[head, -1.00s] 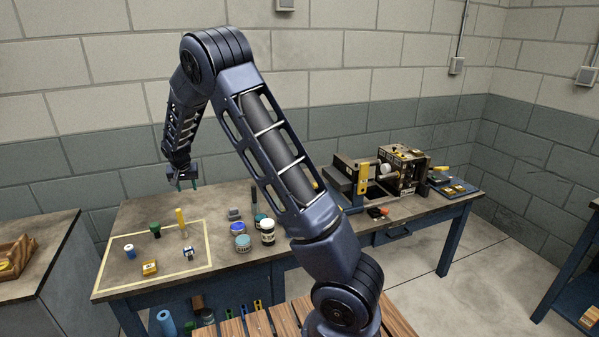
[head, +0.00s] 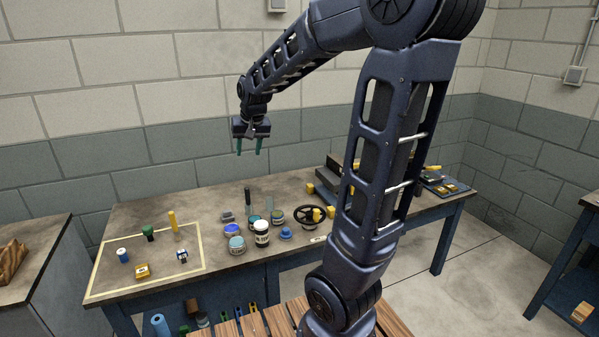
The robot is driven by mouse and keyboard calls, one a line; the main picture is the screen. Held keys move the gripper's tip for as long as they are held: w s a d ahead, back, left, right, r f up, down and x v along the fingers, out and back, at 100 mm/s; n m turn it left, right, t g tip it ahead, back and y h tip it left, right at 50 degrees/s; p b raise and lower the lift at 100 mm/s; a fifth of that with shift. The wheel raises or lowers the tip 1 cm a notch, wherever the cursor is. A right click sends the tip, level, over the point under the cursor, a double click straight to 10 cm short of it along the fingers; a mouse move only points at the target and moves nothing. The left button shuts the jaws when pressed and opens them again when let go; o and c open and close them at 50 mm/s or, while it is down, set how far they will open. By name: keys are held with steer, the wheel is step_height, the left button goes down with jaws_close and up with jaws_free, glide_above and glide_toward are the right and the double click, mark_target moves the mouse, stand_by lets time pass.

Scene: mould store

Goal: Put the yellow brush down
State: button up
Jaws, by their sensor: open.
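A yellow upright stick-like thing (head: 172,221), which looks like the yellow brush, stands on the bench near the far right part of the taped rectangle (head: 202,250). Its lower end is too small to make out. My gripper (head: 249,148) is open and empty, its two green fingers pointing down. It hangs high above the back of the bench, to the right of the yellow brush and well apart from it.
Inside the tape are a green-topped item (head: 148,233), a blue-and-white spool (head: 123,255), a yellow block (head: 142,271) and a small blue-white item (head: 183,256). Several jars (head: 262,233) and a black handwheel (head: 310,217) stand right of the tape. My arm hides part of the bench's right side.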

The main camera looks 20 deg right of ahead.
steer(key=s+d, duration=0.4)
steer(key=s, duration=0.7)
steer(key=s+d, duration=0.4)
steer(key=s, duration=0.7)
steer(key=shift+s+r+n+t+h, duration=0.3)
steer(key=shift+s+n+t+h, duration=0.05)
steer(key=shift+n+t+h, duration=0.05)
